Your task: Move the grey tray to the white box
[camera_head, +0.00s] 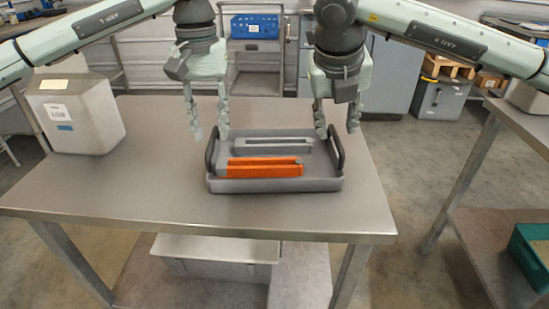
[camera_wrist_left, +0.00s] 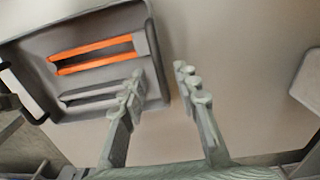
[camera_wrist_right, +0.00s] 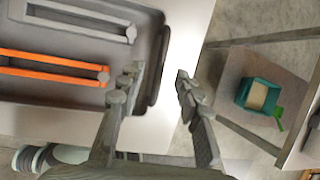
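The grey tray (camera_head: 275,186) lies flat on the metal table, with an upright dark handle at each end. It holds an orange slotted bar and a grey slotted bar. My left gripper (camera_head: 210,137) is open above the tray's left handle, with its fingers on either side of it. My right gripper (camera_head: 337,133) is open above the right handle (camera_wrist_right: 155,70), its fingers also on either side. Neither is closed on a handle. A whitish box (camera_head: 78,118) with a label stands at the table's left end.
The table (camera_head: 150,195) is bare between the whitish box and the tray, and in front of the tray. A grey bin with a pale lid (camera_head: 215,248) sits on the shelf below. Another table (camera_head: 490,125) stands at right, with a green container (camera_head: 530,255) lower down.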

